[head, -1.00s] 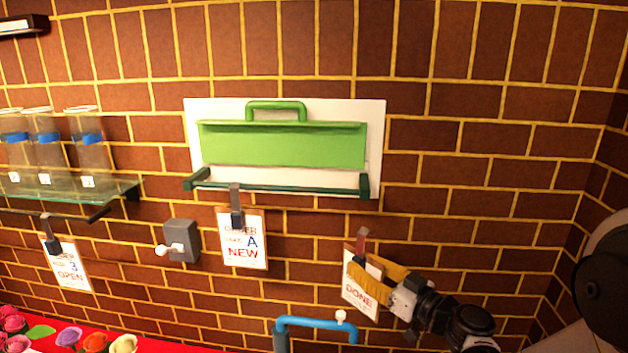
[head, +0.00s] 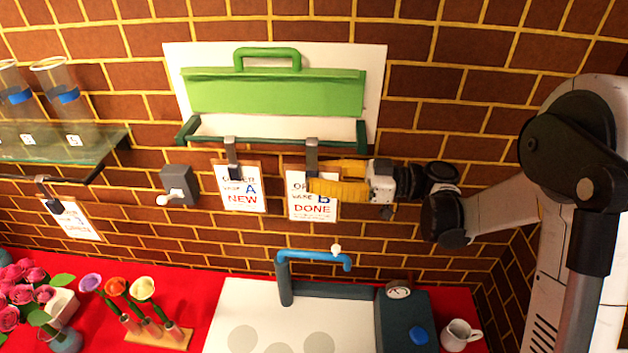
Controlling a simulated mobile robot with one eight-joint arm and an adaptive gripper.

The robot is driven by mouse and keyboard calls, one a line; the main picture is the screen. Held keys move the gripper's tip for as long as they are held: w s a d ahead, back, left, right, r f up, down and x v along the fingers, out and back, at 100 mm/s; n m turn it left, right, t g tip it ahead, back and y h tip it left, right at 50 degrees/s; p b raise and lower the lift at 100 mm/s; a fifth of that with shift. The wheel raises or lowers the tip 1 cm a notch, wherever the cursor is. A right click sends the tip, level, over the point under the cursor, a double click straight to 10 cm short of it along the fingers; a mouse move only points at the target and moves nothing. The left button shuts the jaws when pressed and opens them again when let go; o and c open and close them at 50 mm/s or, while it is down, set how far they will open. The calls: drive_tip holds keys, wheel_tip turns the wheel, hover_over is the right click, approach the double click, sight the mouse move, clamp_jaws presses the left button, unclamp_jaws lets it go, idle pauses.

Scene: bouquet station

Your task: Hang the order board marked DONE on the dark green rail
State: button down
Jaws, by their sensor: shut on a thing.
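The order board marked DONE (head: 312,211) is a white card with a grey hook (head: 311,150) at its top. It hangs upright below the right part of the dark green rail (head: 250,139), and its hook top is at the rail. I cannot tell whether the hook bears on the rail. My gripper (head: 318,180), with yellow fingers, comes from the right and is shut on the DONE board's upper part, hiding some of its print. The board marked NEW (head: 240,196) hangs on the same rail to the left.
A light green panel with a handle (head: 275,92) is above the rail. A grey box with a white knob (head: 179,185) is left of the boards. A blue tap (head: 315,257) stands below. Glass cylinders (head: 70,95) stand on a shelf at left.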

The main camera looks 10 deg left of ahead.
drive_tip(key=w+f+b, duration=0.2)
drive_tip(key=w+f, duration=0.1)
drive_tip(key=w, duration=0.2)
drive_tip(key=shift+w+a+f, duration=0.15)
drive_tip(key=shift+w+f, duration=0.05)
drive_tip(key=shift+w, duration=0.1)
idle(0.4)
drive_tip(key=c, duration=1.2)
unclamp_jaws()
